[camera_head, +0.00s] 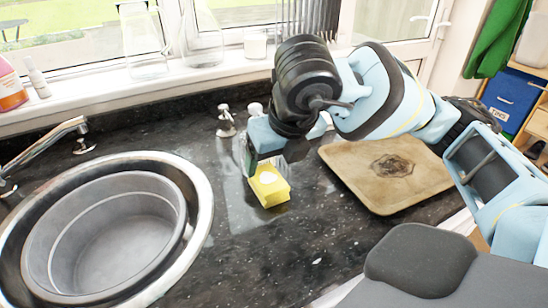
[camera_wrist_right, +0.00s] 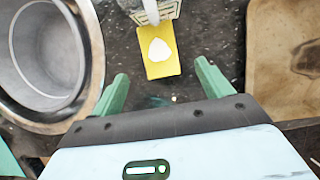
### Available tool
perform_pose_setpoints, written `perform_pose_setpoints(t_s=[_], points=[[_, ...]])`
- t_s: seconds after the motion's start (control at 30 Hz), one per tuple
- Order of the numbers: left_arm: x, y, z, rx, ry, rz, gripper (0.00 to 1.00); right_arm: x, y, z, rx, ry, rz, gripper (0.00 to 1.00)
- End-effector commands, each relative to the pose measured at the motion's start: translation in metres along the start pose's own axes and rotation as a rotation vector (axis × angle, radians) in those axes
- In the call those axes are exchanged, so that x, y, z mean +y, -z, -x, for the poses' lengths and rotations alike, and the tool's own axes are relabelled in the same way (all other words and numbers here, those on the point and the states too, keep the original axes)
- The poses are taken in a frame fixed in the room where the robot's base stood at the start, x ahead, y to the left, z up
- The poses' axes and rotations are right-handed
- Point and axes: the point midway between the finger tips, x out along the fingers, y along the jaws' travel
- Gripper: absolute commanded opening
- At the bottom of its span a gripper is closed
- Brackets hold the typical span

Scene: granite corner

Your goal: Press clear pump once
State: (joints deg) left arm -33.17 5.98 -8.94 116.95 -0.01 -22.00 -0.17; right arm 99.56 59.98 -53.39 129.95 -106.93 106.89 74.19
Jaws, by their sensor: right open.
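The clear pump (camera_wrist_right: 168,9) shows at the top edge of the right wrist view, with a white spout. It stands at the back end of a yellow sponge-like block (camera_wrist_right: 160,52) with a white patch. In the head view, a white pump top (camera_head: 255,108) shows just behind my right gripper (camera_head: 272,155), which hides much of the bottle. The yellow block (camera_head: 270,187) lies just below the gripper there. My right gripper (camera_wrist_right: 162,85) is open and empty, its green fingers spread apart and short of the bottle. My left gripper is not in view.
A round sink (camera_head: 203,215) with a grey basin (camera_head: 108,225) is at the left, with a tap (camera_head: 50,140) behind it. A small metal fitting (camera_head: 226,122) stands beside the pump. A brown board (camera_head: 400,175) lies to the right. Dark counter is clear in front.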

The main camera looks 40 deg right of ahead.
Motion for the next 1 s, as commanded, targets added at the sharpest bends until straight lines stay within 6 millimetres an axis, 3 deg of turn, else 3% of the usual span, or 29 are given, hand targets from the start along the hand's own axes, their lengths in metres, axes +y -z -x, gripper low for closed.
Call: perform_pose_setpoints(t_s=[0.17,0.63,1.0], points=[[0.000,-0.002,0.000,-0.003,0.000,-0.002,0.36,0.000,0.000,-0.007,0.002,0.000,0.000,0.78],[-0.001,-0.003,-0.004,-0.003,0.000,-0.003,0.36,0.000,0.001,-0.067,0.005,0.001,-0.002,0.78],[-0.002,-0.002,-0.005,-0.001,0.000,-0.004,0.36,0.000,0.001,-0.079,0.002,-0.001,-0.001,0.78]])
